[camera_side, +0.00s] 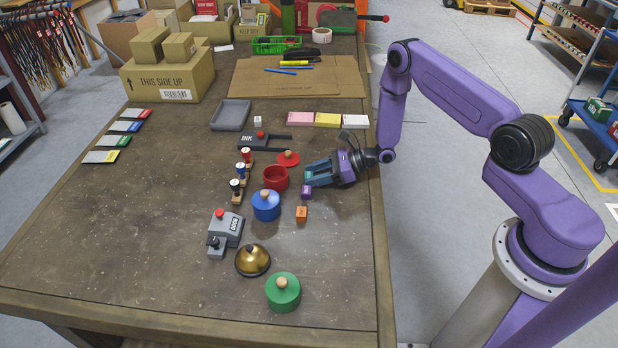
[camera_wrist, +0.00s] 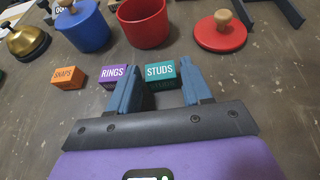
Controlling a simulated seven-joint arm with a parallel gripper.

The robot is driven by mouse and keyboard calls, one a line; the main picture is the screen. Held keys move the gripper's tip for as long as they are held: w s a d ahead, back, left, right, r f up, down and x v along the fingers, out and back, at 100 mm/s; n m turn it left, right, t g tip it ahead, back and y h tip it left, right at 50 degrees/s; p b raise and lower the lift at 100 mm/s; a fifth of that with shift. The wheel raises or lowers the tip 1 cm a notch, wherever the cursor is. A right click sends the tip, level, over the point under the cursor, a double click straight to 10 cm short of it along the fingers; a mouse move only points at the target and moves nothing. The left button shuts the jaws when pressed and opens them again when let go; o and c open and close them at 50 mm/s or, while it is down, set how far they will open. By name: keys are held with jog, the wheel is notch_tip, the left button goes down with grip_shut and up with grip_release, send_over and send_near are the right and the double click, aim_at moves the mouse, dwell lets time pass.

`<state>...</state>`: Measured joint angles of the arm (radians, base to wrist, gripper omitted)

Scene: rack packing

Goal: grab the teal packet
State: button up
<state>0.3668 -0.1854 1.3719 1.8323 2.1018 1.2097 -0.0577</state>
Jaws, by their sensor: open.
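The teal packet (camera_wrist: 161,74), a small box lettered STUDS, stands on the table between the two blue fingers of my gripper (camera_wrist: 159,68) in the wrist view. My gripper is open; whether either finger touches the packet I cannot tell. The purple RINGS packet (camera_wrist: 113,76) sits close outside the left finger in the wrist view. The orange SNAPS packet (camera_wrist: 68,77) is farther left.
A red pot (camera_side: 276,178), a red lid (camera_side: 288,158) and a blue lidded pot (camera_side: 266,206) stand close to my gripper. Stampers (camera_side: 237,185) stand beyond the pots. A green lidded pot (camera_side: 283,293) and a brass bell (camera_side: 252,261) are nearer the front.

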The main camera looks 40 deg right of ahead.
jog(key=c, duration=0.8)
jog(key=shift+r, duration=0.1)
